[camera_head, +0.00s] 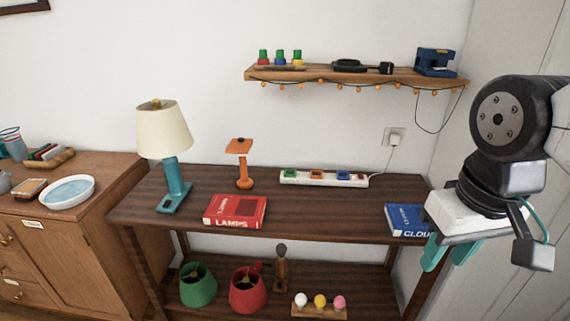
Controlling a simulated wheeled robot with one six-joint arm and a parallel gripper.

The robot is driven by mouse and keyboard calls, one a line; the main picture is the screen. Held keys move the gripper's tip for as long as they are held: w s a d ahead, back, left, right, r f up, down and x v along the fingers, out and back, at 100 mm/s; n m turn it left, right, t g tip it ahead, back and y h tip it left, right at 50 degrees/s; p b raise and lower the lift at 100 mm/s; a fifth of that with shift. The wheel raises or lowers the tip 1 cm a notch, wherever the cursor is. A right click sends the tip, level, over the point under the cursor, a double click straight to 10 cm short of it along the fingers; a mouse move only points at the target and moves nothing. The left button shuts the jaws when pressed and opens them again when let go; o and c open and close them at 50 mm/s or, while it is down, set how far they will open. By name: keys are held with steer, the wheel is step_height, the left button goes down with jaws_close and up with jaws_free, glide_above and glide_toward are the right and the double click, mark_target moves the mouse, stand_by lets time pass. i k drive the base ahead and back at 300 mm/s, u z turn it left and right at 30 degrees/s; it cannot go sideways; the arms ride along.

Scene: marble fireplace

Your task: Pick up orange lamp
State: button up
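The orange lamp (244,172) stands upright on the dark wooden table (310,207), towards its back left. It has a flat square orange top, a thin stem and a round base. My gripper (443,261) is at the right, pointing down by the table's right end. Its teal fingers look apart, with nothing seen between them. It is well to the right of the orange lamp and not touching it.
A teal lamp with a cream shade (164,135) stands left of the orange lamp. A red book (235,211) lies in front of it, and a power strip (323,179) to its right. A blue book (405,219) lies near my gripper. A wall shelf (320,74) hangs above.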

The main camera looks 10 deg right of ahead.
mark_target(235, 148)
steer(key=z, duration=0.1)
steer(key=i, duration=1.1)
steer(key=u, duration=0.4)
